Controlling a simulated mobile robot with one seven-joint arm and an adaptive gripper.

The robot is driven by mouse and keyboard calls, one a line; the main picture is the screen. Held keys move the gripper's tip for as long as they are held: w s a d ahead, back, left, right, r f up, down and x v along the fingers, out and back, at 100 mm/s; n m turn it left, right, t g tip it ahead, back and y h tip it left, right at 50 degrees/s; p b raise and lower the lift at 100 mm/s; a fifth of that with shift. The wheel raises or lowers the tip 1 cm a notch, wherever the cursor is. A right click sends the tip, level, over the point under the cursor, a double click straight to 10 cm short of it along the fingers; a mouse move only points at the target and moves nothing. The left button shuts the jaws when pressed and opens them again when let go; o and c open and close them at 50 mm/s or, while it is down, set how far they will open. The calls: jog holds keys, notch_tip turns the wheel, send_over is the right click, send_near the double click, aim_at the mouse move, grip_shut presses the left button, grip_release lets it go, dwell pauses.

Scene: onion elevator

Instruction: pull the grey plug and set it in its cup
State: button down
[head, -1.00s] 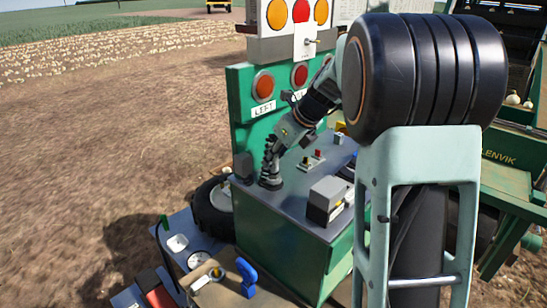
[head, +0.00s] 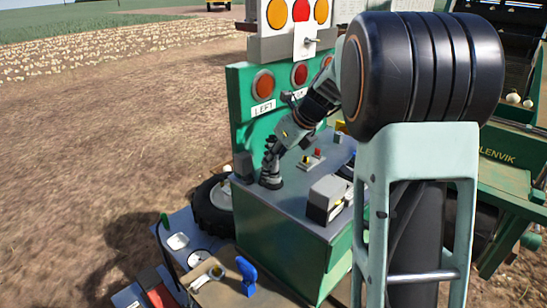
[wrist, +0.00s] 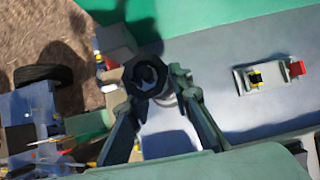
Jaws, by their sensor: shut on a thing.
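My gripper (head: 270,172) points down at the left end of the grey deck on the green cabinet. In the wrist view, its two fingers (wrist: 160,92) close on a dark grey, many-sided plug (wrist: 147,72) with a round opening in the middle. In the head view, the plug's dark round base (head: 271,184) shows under the fingers, at deck level. I cannot tell whether it is still seated or slightly raised. I cannot say for sure which thing is the plug's cup.
A grey box (head: 327,199) stands on the deck's front right. A small switch plate (head: 311,160) with red and yellow parts lies behind it. A green panel (head: 240,110) with red lamps rises at the back. Below left are a blue tray (head: 205,229) and a blue handle (head: 247,275).

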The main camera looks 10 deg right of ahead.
aim_at(274, 142)
jog(key=shift+f, duration=0.5)
jog(key=c, duration=1.7)
grip_release()
jog(key=shift+o, duration=0.6)
jog(key=o, duration=0.3)
notch_tip(274, 142, up, 3)
jog(key=p, duration=0.2)
jog(key=shift+f+p, duration=0.1)
jog(key=shift+p, duration=0.2)
jog(key=shift+r, duration=2.1)
